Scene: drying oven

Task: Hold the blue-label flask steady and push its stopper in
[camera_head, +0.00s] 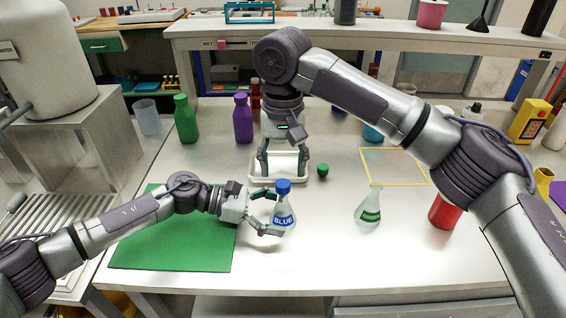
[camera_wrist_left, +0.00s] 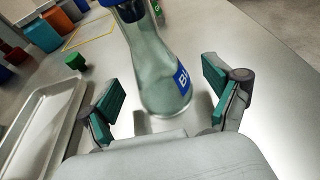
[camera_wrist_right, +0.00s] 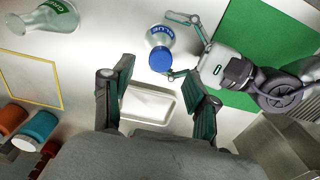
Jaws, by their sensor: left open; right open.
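My left gripper (camera_head: 268,214) is open, low beside the flask. In the left wrist view the flask (camera_wrist_left: 160,75) stands upright between and just beyond the open fingers. My right gripper (camera_head: 282,176) is open and empty, pointing down over the white tray, behind the flask. The right wrist view shows the stopper (camera_wrist_right: 161,61) from above, beyond the right fingers.
A green-label flask (camera_head: 368,212) stands to the right, with a green stopper (camera_head: 323,170) lying behind. The white tray (camera_head: 296,181) is under my right gripper. A yellow outlined area (camera_head: 395,183) is empty. Green (camera_head: 186,122) and purple (camera_head: 242,122) bottles stand at the back.

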